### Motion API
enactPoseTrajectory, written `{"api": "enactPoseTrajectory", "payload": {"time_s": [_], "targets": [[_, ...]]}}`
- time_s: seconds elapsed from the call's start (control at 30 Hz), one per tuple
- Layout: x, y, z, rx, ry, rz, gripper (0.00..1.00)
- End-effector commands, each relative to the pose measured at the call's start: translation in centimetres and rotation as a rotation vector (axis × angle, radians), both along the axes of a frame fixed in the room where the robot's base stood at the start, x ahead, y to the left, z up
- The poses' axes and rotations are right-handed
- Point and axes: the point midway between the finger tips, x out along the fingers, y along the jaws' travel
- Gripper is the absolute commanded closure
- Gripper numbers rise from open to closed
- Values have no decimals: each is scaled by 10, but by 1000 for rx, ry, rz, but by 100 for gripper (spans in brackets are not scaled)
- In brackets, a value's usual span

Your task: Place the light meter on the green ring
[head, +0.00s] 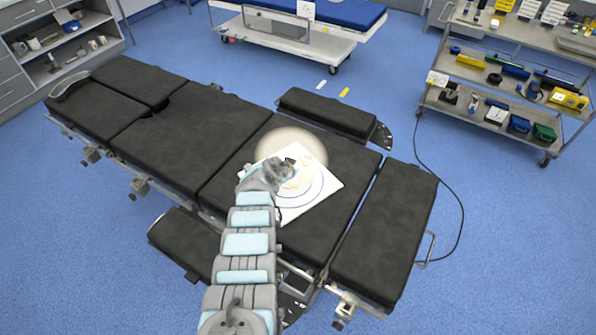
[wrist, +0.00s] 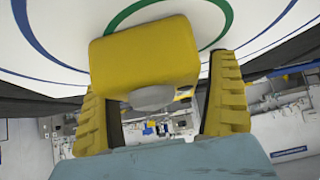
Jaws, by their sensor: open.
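The light meter, a yellow block (wrist: 150,55) with a grey round part underneath, fills the middle of the wrist view. It is in front of the green ring (wrist: 229,20), whose arcs show on both sides of it. I cannot tell whether it touches the sheet. My gripper (wrist: 162,78) is open, with one yellow finger on each side of the meter's lower part and a visible gap at the right finger. In the head view my gripper (head: 278,170) is over the white sheet (head: 325,185); the pale shape beside it is washed out by light.
The sheet, with a blue outer ring (wrist: 45,50), lies on the black operating table (head: 230,140) under a bright light spot. A shelf cart (head: 520,70) with many items stands at the right, and a blue-topped trolley (head: 345,12) at the back. Blue floor surrounds the table.

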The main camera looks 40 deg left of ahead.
Motion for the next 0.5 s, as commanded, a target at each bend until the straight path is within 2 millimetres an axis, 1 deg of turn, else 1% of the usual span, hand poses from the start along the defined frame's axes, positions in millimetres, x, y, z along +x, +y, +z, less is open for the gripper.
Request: {"api": "enactPoseTrajectory", "payload": {"time_s": [0.03, 0.17, 0.5], "targets": [[0, 0, 4, -1, 0, 1, 10], [-3, 0, 9, 0, -2, 0, 10], [-20, -3, 26, 2, -1, 1, 10]]}}
